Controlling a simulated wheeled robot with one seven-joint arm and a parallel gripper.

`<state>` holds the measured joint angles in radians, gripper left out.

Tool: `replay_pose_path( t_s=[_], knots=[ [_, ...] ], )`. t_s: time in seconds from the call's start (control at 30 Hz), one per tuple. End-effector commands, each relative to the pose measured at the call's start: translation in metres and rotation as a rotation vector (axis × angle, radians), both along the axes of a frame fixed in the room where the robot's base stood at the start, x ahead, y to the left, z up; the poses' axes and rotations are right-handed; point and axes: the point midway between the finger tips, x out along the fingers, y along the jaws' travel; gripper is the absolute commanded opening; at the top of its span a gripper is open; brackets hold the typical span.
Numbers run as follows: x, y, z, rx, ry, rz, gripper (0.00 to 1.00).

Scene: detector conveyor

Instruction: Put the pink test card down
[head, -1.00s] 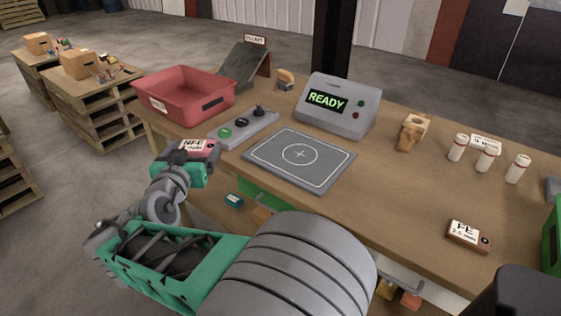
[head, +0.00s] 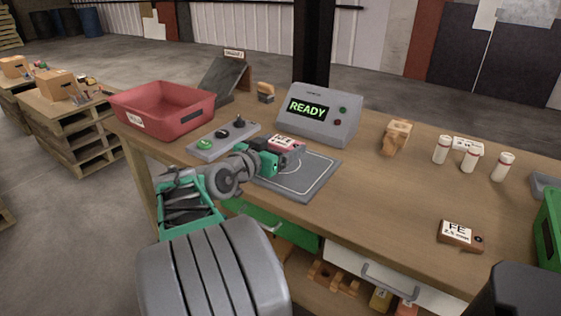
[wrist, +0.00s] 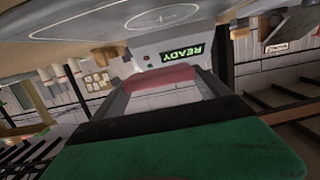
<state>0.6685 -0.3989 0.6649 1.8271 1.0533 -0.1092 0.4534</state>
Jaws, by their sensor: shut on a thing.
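The pink test card (head: 284,144), with a white label marked NFE, is held in my gripper (head: 274,156) in the head view. My gripper is shut on it, above the far left part of the grey pad (head: 301,187) with its white outline. In the wrist view the card (wrist: 165,76) shows as a pink edge beyond the green gripper body. Whether the card touches the pad I cannot tell.
Behind the pad stands a grey display unit (head: 318,115) reading READY. A button panel (head: 223,138) and a red bin (head: 162,108) lie to the left. A brown FE card (head: 460,235) and several white vials (head: 470,160) are on the right.

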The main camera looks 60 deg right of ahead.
Motion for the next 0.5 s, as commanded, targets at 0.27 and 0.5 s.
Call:
replay_pose_path(
  t_s=[0.27, 0.5],
  knots=[
    [0.015, -0.025, -0.036, -0.001, -0.001, 0.001, 0.44],
    [0.016, -0.026, -0.066, -0.002, -0.002, 0.002, 0.44]
  ],
)
